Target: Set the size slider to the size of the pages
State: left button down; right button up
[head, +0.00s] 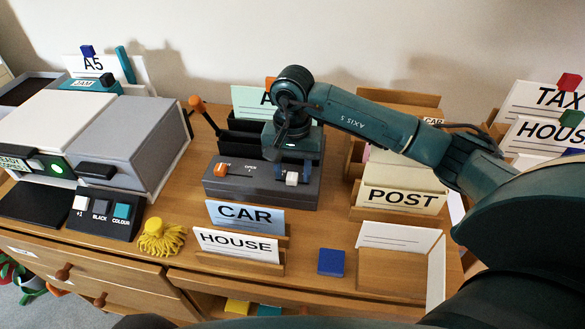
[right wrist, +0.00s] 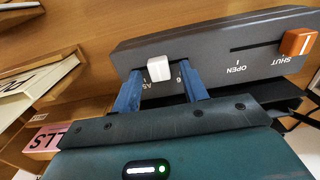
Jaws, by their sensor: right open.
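A grey punch-like box (head: 235,190) carries a white slider knob (head: 291,179) at its right and an orange knob (head: 223,167) at its left. My right gripper (head: 294,171) is open over the box. In the right wrist view its two blue fingers (right wrist: 161,72) stand either side of the white knob (right wrist: 158,68), with gaps. Size marks A5 (right wrist: 147,87) and a part-hidden one ending in 6 lie near it; I cannot tell exactly which the knob marks. The orange knob (right wrist: 297,42) is at SHUT. A white card reading A5 (head: 95,66) stands at the back left. My left gripper is not seen.
A pale green card (head: 247,100) starting with A stands behind the box, mostly hidden by my arm. CAR (head: 245,215) and HOUSE (head: 238,245) cards stand in front. A POST card (head: 402,200) is at right.

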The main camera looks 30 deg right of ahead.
grip_shut()
dwell(0.5)
